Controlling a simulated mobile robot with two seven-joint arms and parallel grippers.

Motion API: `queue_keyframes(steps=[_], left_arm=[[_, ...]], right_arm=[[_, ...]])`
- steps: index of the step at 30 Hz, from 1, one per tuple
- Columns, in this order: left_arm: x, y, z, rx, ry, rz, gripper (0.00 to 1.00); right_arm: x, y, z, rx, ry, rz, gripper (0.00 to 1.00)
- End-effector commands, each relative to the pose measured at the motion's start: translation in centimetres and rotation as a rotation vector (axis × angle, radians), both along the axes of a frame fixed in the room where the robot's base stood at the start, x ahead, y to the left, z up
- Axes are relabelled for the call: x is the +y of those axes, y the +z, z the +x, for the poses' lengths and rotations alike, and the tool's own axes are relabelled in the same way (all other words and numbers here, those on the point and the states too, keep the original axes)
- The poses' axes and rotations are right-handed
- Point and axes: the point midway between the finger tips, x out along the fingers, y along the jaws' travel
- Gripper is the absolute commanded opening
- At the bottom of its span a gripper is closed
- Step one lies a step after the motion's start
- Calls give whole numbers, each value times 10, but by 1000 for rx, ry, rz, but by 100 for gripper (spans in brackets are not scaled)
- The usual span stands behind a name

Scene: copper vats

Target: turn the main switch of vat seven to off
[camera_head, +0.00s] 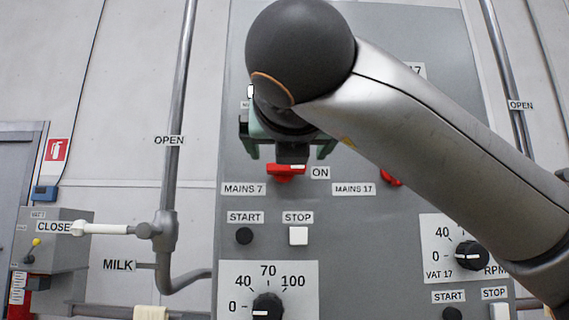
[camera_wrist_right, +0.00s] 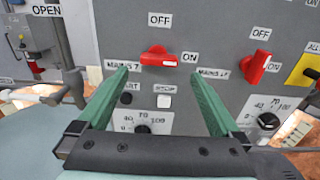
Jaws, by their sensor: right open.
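The red main switch of vat seven (camera_head: 286,172) sits on the grey panel above the MAINS 7 label (camera_head: 244,189). In the right wrist view its red handle (camera_wrist_right: 157,56) lies level, with its white-marked end toward the ON label (camera_wrist_right: 190,57). The OFF label (camera_wrist_right: 160,19) is above it. My right gripper (camera_head: 287,152) is open in front of this switch; its arm hides the panel above. In the wrist view the green fingers of my right gripper (camera_wrist_right: 160,75) are spread to either side of the handle, with nothing between them gripped. My left gripper is not in view.
A second red switch (camera_wrist_right: 255,67), MAINS 17, stands to the right, partly hidden by my arm in the head view. Below are a black start button (camera_head: 244,236), a white stop button (camera_head: 298,236) and a dial (camera_head: 267,307). Pipes with a white-handled valve (camera_head: 105,229) stand left.

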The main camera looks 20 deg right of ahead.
Motion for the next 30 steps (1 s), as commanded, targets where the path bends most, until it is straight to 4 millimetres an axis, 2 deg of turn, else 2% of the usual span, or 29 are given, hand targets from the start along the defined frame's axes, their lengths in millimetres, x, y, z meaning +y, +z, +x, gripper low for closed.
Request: queue_keyframes(steps=[1,6,13,18,26,30], left_arm=[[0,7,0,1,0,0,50],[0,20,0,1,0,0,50],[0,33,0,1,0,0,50],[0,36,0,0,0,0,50],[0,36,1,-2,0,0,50],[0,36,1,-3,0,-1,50]], right_arm=[[-4,3,12,6,-2,2,100],[-14,3,46,6,-2,2,100],[-23,2,80,4,0,-1,100],[-25,0,89,2,2,0,100],[-25,-1,90,2,2,0,100],[-25,-1,90,2,3,0,86]])
